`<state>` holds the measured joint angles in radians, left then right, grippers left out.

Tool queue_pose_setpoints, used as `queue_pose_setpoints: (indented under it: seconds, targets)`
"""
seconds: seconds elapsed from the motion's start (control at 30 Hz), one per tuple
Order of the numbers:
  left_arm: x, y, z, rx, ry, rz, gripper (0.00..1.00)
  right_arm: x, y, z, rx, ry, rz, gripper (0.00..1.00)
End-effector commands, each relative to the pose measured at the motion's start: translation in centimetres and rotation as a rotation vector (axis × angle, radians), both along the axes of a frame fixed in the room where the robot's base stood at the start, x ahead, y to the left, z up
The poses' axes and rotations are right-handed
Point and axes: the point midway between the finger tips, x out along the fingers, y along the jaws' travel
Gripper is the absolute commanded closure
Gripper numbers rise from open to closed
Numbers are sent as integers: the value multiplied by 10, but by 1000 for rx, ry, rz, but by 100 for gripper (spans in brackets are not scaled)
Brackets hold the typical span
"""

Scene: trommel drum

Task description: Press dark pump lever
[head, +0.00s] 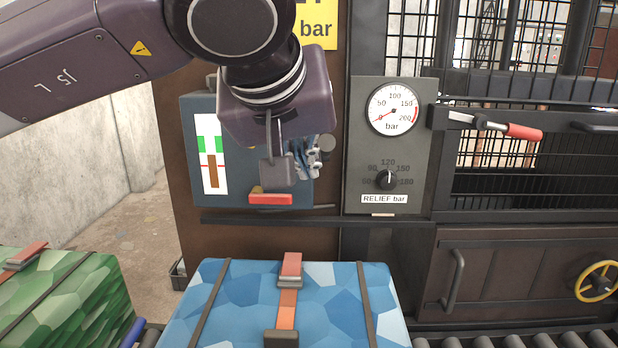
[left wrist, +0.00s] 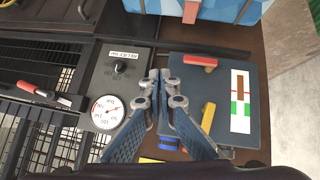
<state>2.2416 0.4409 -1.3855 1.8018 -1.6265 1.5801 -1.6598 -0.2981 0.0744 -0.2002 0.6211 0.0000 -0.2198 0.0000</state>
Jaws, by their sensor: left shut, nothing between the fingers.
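My left gripper (head: 312,174) is in front of the grey-blue box (head: 230,196), near its right edge. In the left wrist view its fingers (left wrist: 160,74) are together and empty. A red handle (head: 270,199) sits low on the box front; it also shows in the left wrist view (left wrist: 200,60). A slim dark bar (head: 322,207) lies to its right, below my fingertips and apart from them. A yellow handle (left wrist: 208,116) is higher on the box. I cannot tell for certain which part is the dark pump lever. My right gripper is out of view.
A grey panel (head: 361,160) with a pressure gauge (head: 394,109) and relief knob (head: 387,180) stands just right. A red-gripped lever (head: 522,132) projects from the cage. A blue patterned case (head: 333,304) stands in front below; a green one (head: 75,300) is left.

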Motion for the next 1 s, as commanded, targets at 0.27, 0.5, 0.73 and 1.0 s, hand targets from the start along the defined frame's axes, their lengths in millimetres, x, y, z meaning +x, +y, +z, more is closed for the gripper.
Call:
queue_pose_setpoints:
  seconds: [0.27,0.5,0.73,1.0]
  targets:
    - [-22,4,15,-1,-1,1,100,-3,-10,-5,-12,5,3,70]
    - [-23,5,16,-1,-1,0,100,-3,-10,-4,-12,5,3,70]
    - [-23,4,16,-2,-2,1,100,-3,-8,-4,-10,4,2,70]
    - [-23,4,16,-2,-2,1,100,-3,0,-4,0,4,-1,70]
